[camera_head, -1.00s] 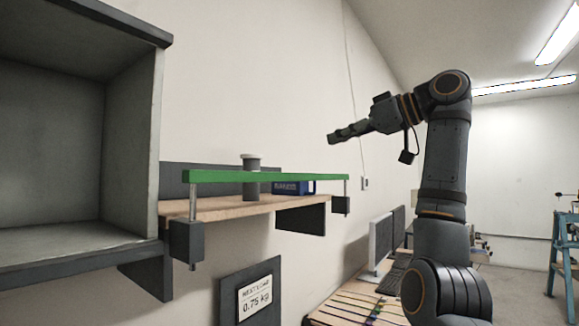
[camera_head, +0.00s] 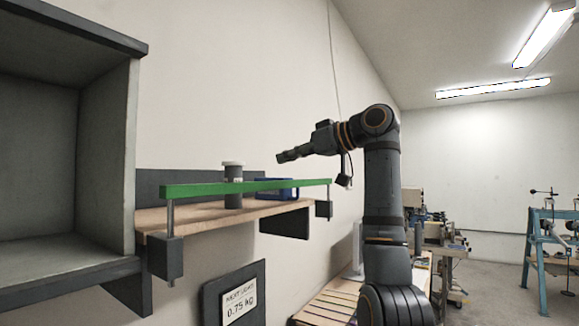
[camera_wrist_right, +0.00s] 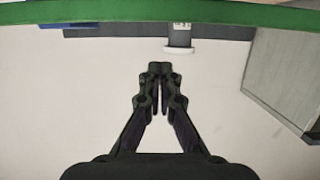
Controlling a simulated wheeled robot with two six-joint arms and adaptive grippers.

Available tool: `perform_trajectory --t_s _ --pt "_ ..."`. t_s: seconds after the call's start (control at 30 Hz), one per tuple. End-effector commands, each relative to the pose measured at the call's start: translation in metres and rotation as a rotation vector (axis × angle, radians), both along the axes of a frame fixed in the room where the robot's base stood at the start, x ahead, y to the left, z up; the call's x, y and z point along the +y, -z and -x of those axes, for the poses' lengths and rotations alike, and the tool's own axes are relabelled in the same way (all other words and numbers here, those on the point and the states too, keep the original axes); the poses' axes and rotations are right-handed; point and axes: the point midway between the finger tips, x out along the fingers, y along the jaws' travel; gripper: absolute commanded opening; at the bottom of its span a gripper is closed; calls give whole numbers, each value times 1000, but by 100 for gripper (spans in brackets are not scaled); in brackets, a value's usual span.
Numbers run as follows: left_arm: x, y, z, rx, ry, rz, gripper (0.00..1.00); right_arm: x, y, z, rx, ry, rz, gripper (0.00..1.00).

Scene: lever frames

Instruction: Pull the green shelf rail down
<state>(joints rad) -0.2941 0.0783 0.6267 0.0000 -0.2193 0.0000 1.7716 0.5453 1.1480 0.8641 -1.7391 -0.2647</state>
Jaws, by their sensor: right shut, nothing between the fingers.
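The green shelf rail (camera_head: 215,188) is a long flat bar along the front of a wooden wall shelf (camera_head: 195,219), carried on a thin rod with a dark block at each end. It also crosses the top of the right wrist view (camera_wrist_right: 100,11). My right gripper (camera_head: 280,157) is shut and empty, above the rail's right part and apart from it, pointing left. In the right wrist view its fingertips (camera_wrist_right: 160,68) meet below the rail in the picture. My left gripper is not in view.
A grey cylinder with a pale top (camera_head: 233,185) and a blue box (camera_head: 278,189) stand on the shelf behind the rail. An open grey cabinet (camera_head: 118,160) is at the left. A sign reading 0.75 kg (camera_head: 239,301) hangs below. Space above the rail is clear.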

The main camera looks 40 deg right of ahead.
Motion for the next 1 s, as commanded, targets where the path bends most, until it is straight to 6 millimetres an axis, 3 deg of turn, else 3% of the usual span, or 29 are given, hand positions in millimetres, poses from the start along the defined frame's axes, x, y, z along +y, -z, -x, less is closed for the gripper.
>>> perform_trajectory --t_s 0.03,0.2,0.67,0.77,1.0 --pt "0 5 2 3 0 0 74 -3 15 1 3 7 3 0" --pt "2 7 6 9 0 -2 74 -3 32 2 1 5 2 0" --pt "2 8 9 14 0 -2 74 -2 38 2 1 3 1 0" --pt "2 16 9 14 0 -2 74 -2 47 2 1 3 1 0" --pt "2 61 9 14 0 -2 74 -3 101 2 3 5 3 0"
